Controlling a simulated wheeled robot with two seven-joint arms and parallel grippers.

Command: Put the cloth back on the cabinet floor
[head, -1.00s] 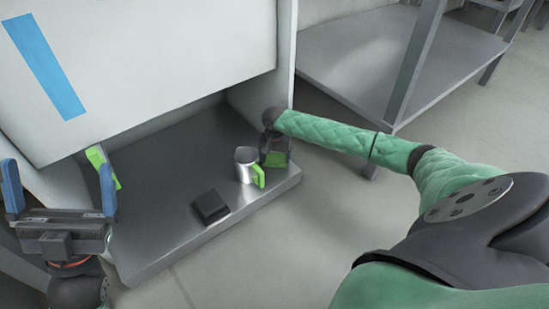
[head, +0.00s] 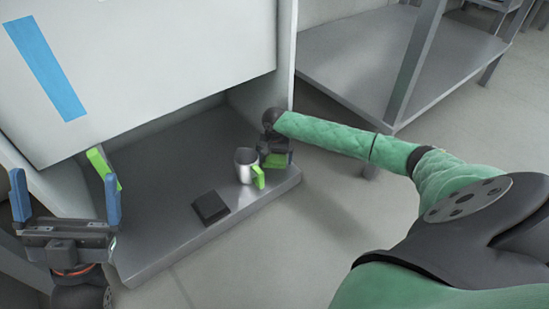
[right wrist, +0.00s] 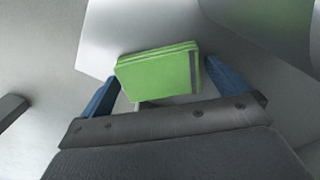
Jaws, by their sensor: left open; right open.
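The green folded cloth (right wrist: 158,73), with a grey stripe near one end, lies between the two blue fingers of my right gripper (right wrist: 160,85). The gripper is open around it; I cannot tell if the fingers touch it. In the head view the cloth (head: 275,161) shows in part below my right gripper (head: 277,156), at the right end of the grey cabinet floor (head: 165,215). I cannot tell whether the cloth rests on the floor. My left gripper (head: 65,180) is open and empty, at the left in front of the cabinet.
A metal mug (head: 245,166) with a green handle stands just left of my right gripper. A black block (head: 210,207) lies near the floor's front edge. A green object (head: 101,164) is at the left. A white panel (head: 160,60) with a blue strip hangs above.

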